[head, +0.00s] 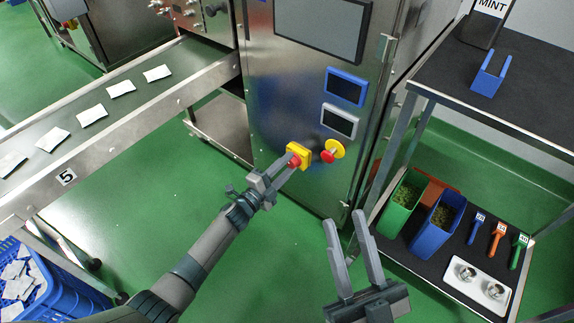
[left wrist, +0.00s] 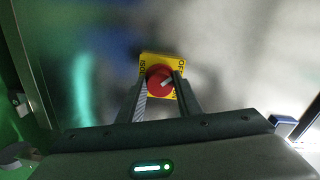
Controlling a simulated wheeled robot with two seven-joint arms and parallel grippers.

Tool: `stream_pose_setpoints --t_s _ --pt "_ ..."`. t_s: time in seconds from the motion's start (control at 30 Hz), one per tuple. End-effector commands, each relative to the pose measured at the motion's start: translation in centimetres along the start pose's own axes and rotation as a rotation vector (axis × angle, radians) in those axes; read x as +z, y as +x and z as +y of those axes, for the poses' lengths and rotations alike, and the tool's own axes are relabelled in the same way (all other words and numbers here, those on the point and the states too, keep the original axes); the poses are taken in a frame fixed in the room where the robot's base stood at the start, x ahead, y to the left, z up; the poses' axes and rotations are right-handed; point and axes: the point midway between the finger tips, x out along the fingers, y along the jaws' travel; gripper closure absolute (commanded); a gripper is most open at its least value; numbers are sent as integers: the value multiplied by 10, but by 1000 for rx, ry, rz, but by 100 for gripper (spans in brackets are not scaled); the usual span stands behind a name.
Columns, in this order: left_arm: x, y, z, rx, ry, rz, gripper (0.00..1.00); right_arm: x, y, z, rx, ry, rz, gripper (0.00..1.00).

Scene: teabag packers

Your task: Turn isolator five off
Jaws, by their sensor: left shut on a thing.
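The isolator is a red rotary knob (left wrist: 160,79) on a yellow plate (head: 305,152), mounted on the front of the steel machine beside the conveyor marked 5. My left gripper (head: 290,162) is at the knob, its fingers on either side of it and shut on it. In the left wrist view the yellow plate (left wrist: 147,60) carries lettering, partly hidden by the fingers; a pale mark on the knob points up and right towards "OFF". My right gripper (head: 350,232) is open and empty, low in front of the machine.
A red emergency-stop button (head: 328,157) on a yellow disc sits just right of the isolator. Two small screens are above it. The conveyor (head: 60,150) with several teabags runs at left. A black-topped shelf trolley (head: 520,85) with bins and scoops stands at right.

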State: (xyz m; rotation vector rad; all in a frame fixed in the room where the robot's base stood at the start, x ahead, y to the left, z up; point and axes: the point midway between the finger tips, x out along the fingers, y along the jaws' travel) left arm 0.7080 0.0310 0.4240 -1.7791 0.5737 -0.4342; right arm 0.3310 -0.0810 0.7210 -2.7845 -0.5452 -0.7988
Motion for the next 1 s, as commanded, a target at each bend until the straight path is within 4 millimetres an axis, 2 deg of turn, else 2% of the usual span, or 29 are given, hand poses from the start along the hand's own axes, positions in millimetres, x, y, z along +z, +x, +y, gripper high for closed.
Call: stream_pose_setpoints --t_s 0.07,0.1,0.17,0.47,0.67,0.87,1.0 --pt "2 -1 1 2 -2 -4 91 0 0 0 0 0 0 69" --pt "2 -1 1 1 -2 -4 61 0 0 0 0 0 0 69" --pt "2 -1 1 1 -1 -3 50 0 0 0 0 0 0 69" --pt "1 -1 0 1 0 -1 50 0 2 0 -1 -2 4 69" --pt "0 -8 0 0 0 -1 50 2 3 0 -2 -1 -14 69" --pt "0 -33 -1 2 0 -2 50 20 1 2 9 4 -119 69" --pt "0 -59 0 3 -1 -3 50 37 1 8 16 3 -213 69"
